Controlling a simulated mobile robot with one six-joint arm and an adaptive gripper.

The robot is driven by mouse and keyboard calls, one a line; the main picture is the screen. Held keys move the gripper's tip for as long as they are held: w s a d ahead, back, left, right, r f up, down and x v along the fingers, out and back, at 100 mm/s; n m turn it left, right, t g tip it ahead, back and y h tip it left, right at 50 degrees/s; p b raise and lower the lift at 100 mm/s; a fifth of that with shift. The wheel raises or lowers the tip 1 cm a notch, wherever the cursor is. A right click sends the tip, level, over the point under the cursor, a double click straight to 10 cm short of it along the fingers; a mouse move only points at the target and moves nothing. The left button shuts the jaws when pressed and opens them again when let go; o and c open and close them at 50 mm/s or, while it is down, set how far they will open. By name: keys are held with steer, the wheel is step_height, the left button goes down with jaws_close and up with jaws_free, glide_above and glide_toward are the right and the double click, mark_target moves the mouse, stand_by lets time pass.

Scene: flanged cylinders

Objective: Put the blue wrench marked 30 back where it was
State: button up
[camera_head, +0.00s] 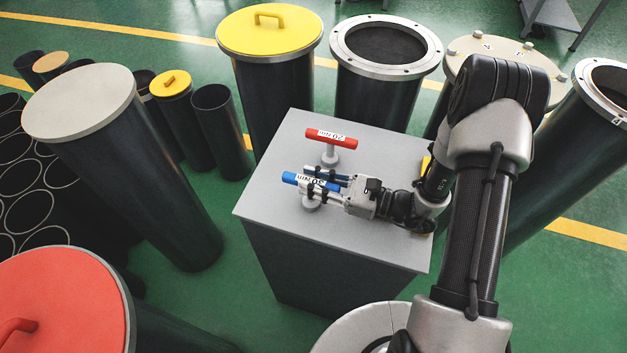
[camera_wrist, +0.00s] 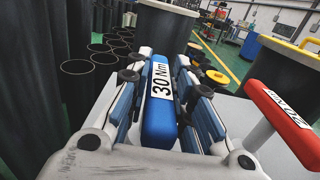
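The blue wrench (camera_head: 292,179) has a white label reading 30 Nm, also seen in the wrist view (camera_wrist: 158,110). It is over the grey box-shaped stand (camera_head: 285,140), with its round grey foot low at the top surface; I cannot tell whether the foot touches. My gripper (camera_head: 316,179) reaches in from the right, its fingers along both sides of the blue handle. The stem is mostly hidden by the fingers.
A red wrench (camera_head: 331,138) marked 20 stands upright on the stand just behind the blue one, to the right in the wrist view (camera_wrist: 280,118). Tall dark cylinders surround the stand, including one with a yellow lid (camera_head: 270,30) and an open flanged one (camera_head: 380,90).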

steer(key=o, duration=0.3)
steer(key=shift+o, duration=0.2)
steer(key=shift+r, duration=0.15)
steer(key=p+v, duration=0.1)
steer(key=v, duration=1.6)
steer(key=s+a+r+n+g+h, duration=0.6)
steer(key=s+r+n+g+h, duration=0.3)
steer(key=r+n, duration=0.35)
steer(key=s+d+r+n+t+h, duration=0.3)
steer(key=s+r+n+t+h, duration=0.2)
steer(key=r+n+t+h, duration=0.2)
steer(key=shift+r+n+t+h, duration=0.3)
steer(key=shift+r+n+h, duration=0.2)
steer(key=shift+n, duration=0.75)
